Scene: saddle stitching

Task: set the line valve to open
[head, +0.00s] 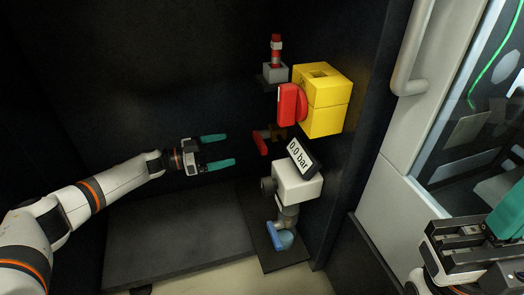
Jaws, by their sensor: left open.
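Another fitting with a blue part (283,240) is at the bottom of the pipe. I cannot tell for sure which is the line valve. A display (301,156) on a white block (297,184) reads 0.0 bar. My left gripper (228,149) is open and empty, left of the red lever, its teal fingers pointing at it without touching. My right gripper (504,222) is partly in view at the lower right edge; its opening is hidden.
A yellow box (324,119) with a red rotary handle (291,104) stands above the red lever. A red-topped post (276,52) on a grey block is behind it. A cabinet door with a pale handle (412,50) is at right. A dark plate (170,245) lies below my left arm.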

